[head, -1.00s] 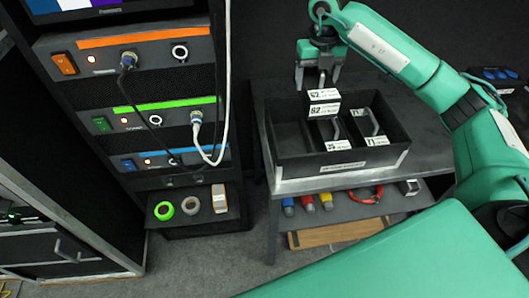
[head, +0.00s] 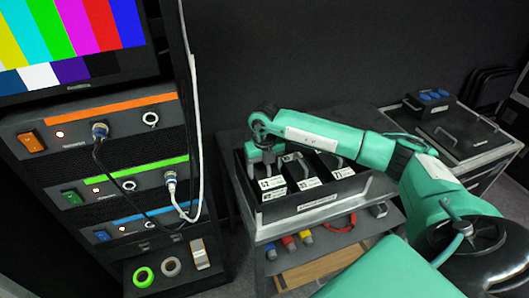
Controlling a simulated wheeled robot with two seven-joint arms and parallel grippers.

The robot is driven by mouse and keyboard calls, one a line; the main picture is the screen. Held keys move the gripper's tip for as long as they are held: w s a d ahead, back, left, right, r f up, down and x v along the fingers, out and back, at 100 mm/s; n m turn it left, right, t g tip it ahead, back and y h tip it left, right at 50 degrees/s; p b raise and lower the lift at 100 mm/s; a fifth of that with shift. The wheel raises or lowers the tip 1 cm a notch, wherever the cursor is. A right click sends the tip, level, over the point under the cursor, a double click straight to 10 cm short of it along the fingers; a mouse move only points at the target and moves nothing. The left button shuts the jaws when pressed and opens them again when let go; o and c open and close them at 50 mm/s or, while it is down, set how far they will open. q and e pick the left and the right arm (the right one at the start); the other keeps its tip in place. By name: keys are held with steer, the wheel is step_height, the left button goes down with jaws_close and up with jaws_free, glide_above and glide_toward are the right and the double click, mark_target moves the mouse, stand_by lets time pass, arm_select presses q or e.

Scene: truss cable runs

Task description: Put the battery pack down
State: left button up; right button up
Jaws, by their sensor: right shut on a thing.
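The battery pack (head: 272,188) is a dark block with white number labels, in the left part of the black crate (head: 318,207). My right gripper (head: 265,162) is over its top, shut on the pack's handle, which is mostly hidden by the fingers. I cannot tell whether the pack's underside touches the crate floor. Two more dark packs stand to its right in the crate, a middle pack (head: 301,178) and a right pack (head: 334,168), both with handles and white labels. My left gripper is not in view.
The crate sits on a dark bench, whose lower shelf holds coloured connectors (head: 290,242) and a red cable (head: 342,223). An equipment rack (head: 110,160) with hanging cables stands at the left. A black case (head: 460,136) stands at the right.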

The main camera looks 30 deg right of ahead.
steer(key=shift+f, duration=0.55)
step_height(320, 180, down, 3)
steer(key=shift+f+p, duration=0.15)
steer(key=shift+p, duration=0.3)
steer(key=shift+f, duration=0.5)
steer(key=o, duration=1.6)
steer(key=shift+f, duration=0.2)
steer(key=shift+c, duration=0.2)
steer(key=shift+s, duration=0.1)
steer(key=shift+r, duration=0.1)
